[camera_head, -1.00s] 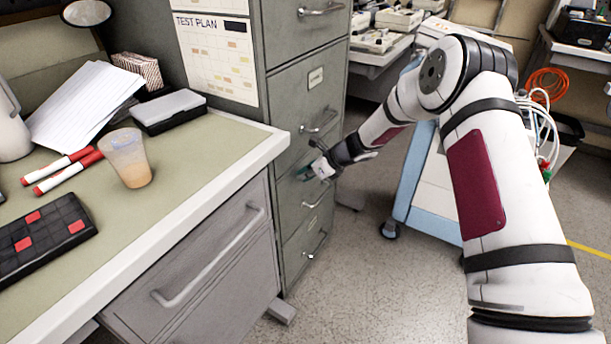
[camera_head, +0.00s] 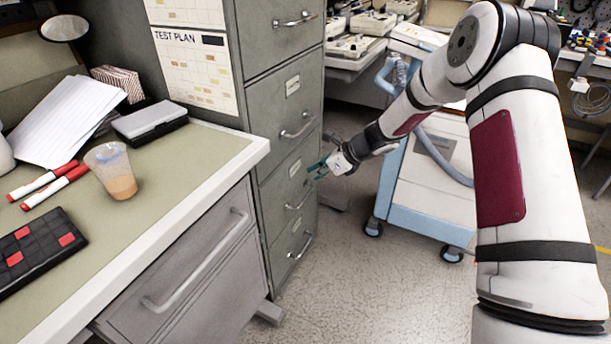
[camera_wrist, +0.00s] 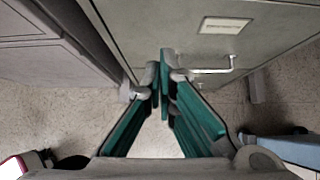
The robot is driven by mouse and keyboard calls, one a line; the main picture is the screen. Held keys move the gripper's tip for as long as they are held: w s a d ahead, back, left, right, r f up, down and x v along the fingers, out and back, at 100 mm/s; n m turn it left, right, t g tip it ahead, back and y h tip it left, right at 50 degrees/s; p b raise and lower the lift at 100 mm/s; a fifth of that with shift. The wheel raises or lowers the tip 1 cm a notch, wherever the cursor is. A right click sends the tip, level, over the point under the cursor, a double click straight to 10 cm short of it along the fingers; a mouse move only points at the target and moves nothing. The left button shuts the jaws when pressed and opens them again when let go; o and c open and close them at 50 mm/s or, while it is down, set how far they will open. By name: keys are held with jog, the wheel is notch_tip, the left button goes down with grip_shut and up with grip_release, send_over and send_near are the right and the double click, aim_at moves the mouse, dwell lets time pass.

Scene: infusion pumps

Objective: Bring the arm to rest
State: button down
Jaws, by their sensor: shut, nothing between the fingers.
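My gripper (camera_head: 318,168) is at the end of my outstretched arm, in front of the filing cabinet's lower drawers in the head view. In the wrist view my gripper (camera_wrist: 162,92) shows its green fingers drawn together at the tips, with nothing between them. The grey filing cabinet (camera_head: 281,85) stands to the left of my gripper. In the wrist view a drawer front with a label (camera_wrist: 225,26) and a handle (camera_wrist: 212,71) lie just beyond the fingertips. I cannot tell how wide the gap to the cabinet is.
A desk (camera_head: 228,152) with a cup (camera_head: 112,170), red markers (camera_head: 55,187) and a black keypad (camera_head: 35,248) is at left. A blue and white cart (camera_head: 430,222) stands right behind my forearm. The floor (camera_head: 375,290) in front is clear.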

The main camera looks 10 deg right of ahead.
jog(key=s+a+r+n+g+h, duration=0.1)
jog(key=s+r+n+g+h, duration=0.15)
jog(key=s+r+n, duration=1.55)
jog(key=s+d+r+n+g+h, duration=0.1)
jog(key=s+d+r+n+h, duration=0.15)
jog(key=s, duration=0.95)
jog(key=s+d+r+n+h, duration=0.15)
jog(key=s+d, duration=0.25)
jog(key=s, duration=0.7)
jog(key=s+d+r+n+g+h, duration=0.1)
jog(key=s+d+r+n, duration=0.2)
jog(key=s, duration=0.9)
notch_tip(320, 180, up, 19)
jog(key=t+p, duration=0.3)
jog(key=p, duration=1.5)
jog(key=shift+w+t, duration=0.25)
jog(key=shift+t, duration=0.1)
jog(key=shift+r, duration=0.1)
